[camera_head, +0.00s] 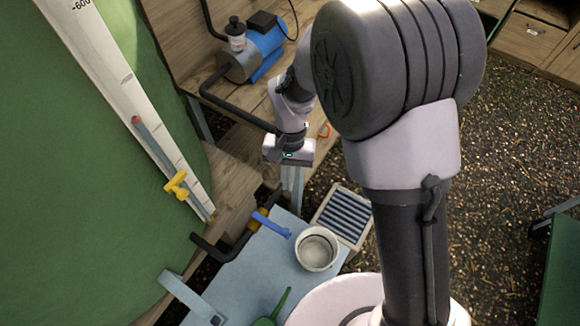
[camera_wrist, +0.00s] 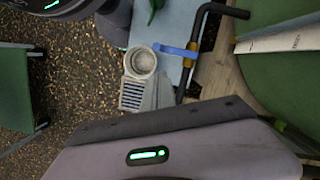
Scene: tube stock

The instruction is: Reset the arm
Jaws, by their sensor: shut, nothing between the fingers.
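My arm reaches over the scene in the head view. My gripper (camera_head: 292,200) points down near the edge of the wooden bench, above the blue-grey table, and looks shut and empty. In the wrist view the housing fills the bottom, and a grey finger shape (camera_wrist: 158,98) shows beyond it. Nothing hangs from the gripper, and it appears apart from the things below. Much of the arm hides the middle of the head view.
A white cup (camera_head: 317,248) and a slatted tray (camera_head: 343,217) are below. A pipe with a blue-handled valve (camera_head: 272,225) lies left of the cup. A blue pump (camera_head: 257,48) stands on the bench. The green tank (camera_head: 80,200) carries a white scale (camera_head: 100,60).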

